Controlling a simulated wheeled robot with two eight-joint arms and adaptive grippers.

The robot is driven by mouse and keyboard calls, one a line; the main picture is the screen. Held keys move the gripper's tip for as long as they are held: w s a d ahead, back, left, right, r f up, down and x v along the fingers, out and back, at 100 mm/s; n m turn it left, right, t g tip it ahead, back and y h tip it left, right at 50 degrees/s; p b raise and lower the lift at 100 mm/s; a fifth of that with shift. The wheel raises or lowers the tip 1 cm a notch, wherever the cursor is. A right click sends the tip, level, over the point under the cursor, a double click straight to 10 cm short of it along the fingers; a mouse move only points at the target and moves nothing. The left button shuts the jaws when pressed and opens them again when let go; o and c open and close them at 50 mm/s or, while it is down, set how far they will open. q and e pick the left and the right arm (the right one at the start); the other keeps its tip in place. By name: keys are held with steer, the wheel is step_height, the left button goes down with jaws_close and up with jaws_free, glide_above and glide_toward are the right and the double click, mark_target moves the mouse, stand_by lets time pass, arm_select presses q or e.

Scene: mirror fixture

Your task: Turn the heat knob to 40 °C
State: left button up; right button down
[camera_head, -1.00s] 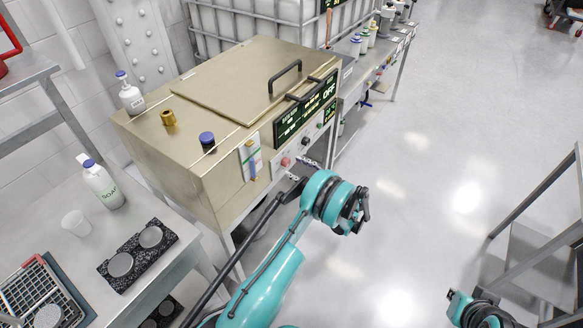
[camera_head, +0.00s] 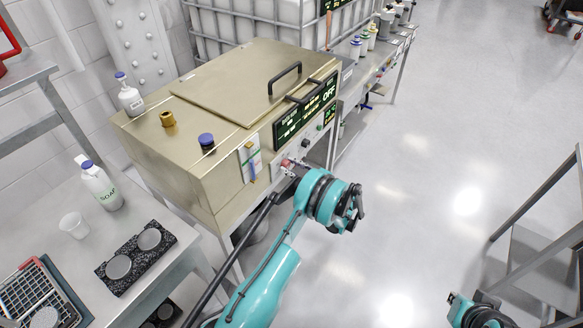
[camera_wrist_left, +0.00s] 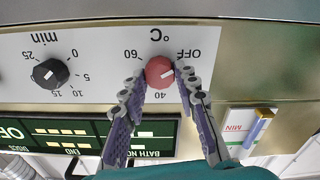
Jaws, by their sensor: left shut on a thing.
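The red heat knob (camera_wrist_left: 159,72) sits on a white panel in the left wrist view, which shows the panel upside down. Its °C scale has OFF to the right, 60 to the left and 40 below. A pale mark on the knob points roughly right, on the OFF side. My left gripper (camera_wrist_left: 156,82) is shut on the knob, a finger on each side of it. In the head view my left gripper (camera_head: 291,168) is at the front of the metal bath (camera_head: 185,155) and largely covers the knob. Of my right arm only a link shows, at the lower right.
A black min knob (camera_wrist_left: 50,73) is beside the heat knob, with a dark display (camera_wrist_left: 60,132) close by. A blue-capped bottle (camera_head: 103,187) and a black rack (camera_head: 136,256) stand on the left bench.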

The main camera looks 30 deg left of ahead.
arm_select(q)
steer(key=shift+m, duration=0.4)
steer(key=m, duration=0.5)
steer(key=shift+m, duration=0.3)
steer(key=m, duration=0.5)
steer(key=shift+w+m, duration=0.1)
steer(key=shift+m, duration=0.2)
steer(key=m, duration=1.1)
steer(key=shift+f+m, duration=0.1)
steer(key=shift+m, duration=0.2)
steer(key=o, duration=1.2)
steer(key=shift+c, duration=0.2)
